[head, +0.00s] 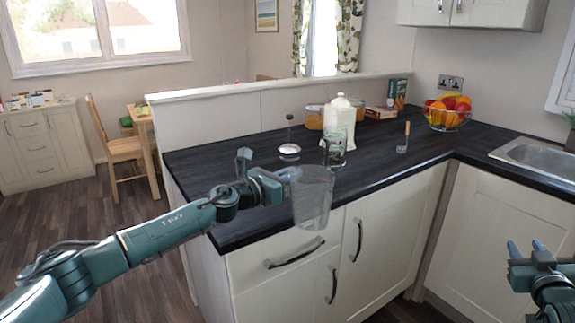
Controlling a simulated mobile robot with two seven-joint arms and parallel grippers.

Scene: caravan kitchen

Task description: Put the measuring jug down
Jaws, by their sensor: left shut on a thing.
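The measuring jug (313,202) is clear and see-through, and it looks upright. My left gripper (283,181) is shut on it at its left side. In the head view the jug overlaps the front edge of the dark worktop (235,226), with its lower part in front of the cabinet drawers. I cannot tell its exact height over the worktop. My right gripper (526,250) is at the lower right, in front of the cabinets, with its fingers apart and nothing between them.
A fruit bowl (446,115) stands in the corner, and a sink (540,158) is at the right. The worktop is clear left of the jug and along the right front.

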